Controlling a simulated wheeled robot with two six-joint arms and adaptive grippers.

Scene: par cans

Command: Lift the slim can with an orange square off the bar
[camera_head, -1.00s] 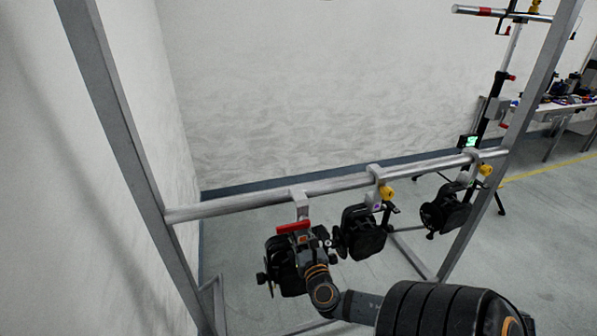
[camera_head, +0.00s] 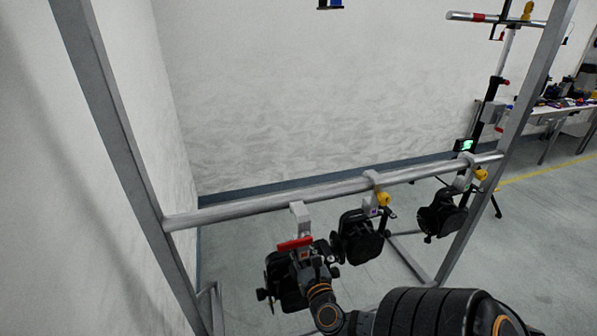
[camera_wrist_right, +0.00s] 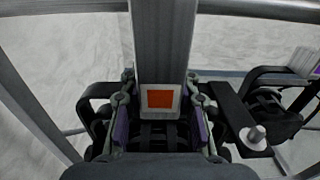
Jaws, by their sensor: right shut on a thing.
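The slim black can with the orange square (camera_head: 283,289) is at the left of the bar (camera_head: 245,204) in the head view, partly hidden by my right gripper (camera_head: 309,262). Its grey hook (camera_head: 300,218) shows at the bar's near lower edge and no longer overlaps it. I cannot tell the exact gap. In the right wrist view the orange square (camera_wrist_right: 160,99) sits on the hook's stem (camera_wrist_right: 163,45), between the two fingers of my right gripper (camera_wrist_right: 160,125), which is shut on it. My left gripper is not in view.
A middle can (camera_head: 360,238) with a purple tag hangs close to the right of my gripper. A further can (camera_head: 441,216) hangs near the right upright (camera_head: 521,112). The left upright (camera_head: 110,110) and a white wall bound the left side.

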